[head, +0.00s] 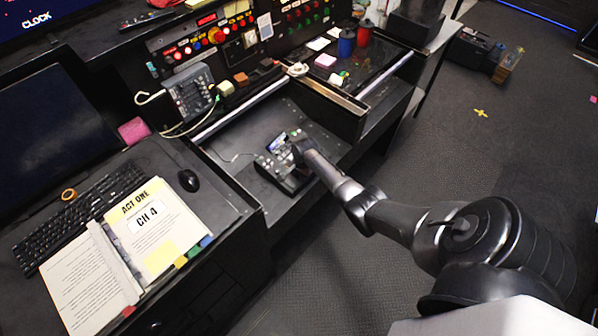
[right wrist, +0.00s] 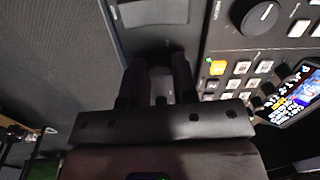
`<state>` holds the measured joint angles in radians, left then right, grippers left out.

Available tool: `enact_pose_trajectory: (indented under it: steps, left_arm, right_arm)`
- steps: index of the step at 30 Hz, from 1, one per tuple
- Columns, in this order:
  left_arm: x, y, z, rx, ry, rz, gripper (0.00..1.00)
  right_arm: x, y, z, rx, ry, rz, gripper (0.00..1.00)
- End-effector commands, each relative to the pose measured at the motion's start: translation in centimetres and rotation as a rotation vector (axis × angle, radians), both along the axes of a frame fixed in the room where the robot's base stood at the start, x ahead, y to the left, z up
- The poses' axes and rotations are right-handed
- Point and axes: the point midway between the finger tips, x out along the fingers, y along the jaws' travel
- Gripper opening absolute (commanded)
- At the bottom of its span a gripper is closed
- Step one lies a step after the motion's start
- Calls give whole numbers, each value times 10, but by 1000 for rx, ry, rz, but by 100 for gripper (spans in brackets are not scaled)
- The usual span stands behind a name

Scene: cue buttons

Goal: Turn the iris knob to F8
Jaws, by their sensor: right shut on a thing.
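The camera control panel (head: 283,162) sits on the lower black desk in the middle of the head view. My right gripper (head: 297,148) reaches down onto its right side and hides part of it. In the right wrist view my right gripper (right wrist: 160,62) has its two dark fingers close together at a grey section of the panel (right wrist: 222,88). It is shut on a small part, apparently the iris knob, mostly hidden between the fingers. Its F-mark cannot be read. My left gripper is not in view.
A separate round black knob (right wrist: 262,18), small buttons and a lit screen (right wrist: 298,98) lie right of the fingers. An open binder (head: 130,235), keyboard (head: 75,218) and mouse (head: 188,180) are on the left desk. Red (head: 364,33) and blue (head: 346,43) cups stand at the back.

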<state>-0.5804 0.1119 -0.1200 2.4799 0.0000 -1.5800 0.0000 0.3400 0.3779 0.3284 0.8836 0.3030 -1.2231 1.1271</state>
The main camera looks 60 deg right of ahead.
Motion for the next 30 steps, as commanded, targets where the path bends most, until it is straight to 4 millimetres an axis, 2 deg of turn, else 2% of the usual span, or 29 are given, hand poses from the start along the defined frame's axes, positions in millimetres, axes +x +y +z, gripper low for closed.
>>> enact_pose_trajectory:
  steps: [3,12,21,30]
  left_arm:
    - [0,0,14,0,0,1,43]
    - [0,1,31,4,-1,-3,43]
    - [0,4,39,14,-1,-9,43]
    - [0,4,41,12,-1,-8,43]
  right_arm:
    - [0,0,4,13,-1,-85,2]
    - [0,0,2,42,-6,-302,2]
    - [0,0,1,63,-11,-453,2]
    - [0,0,0,69,-11,-508,2]
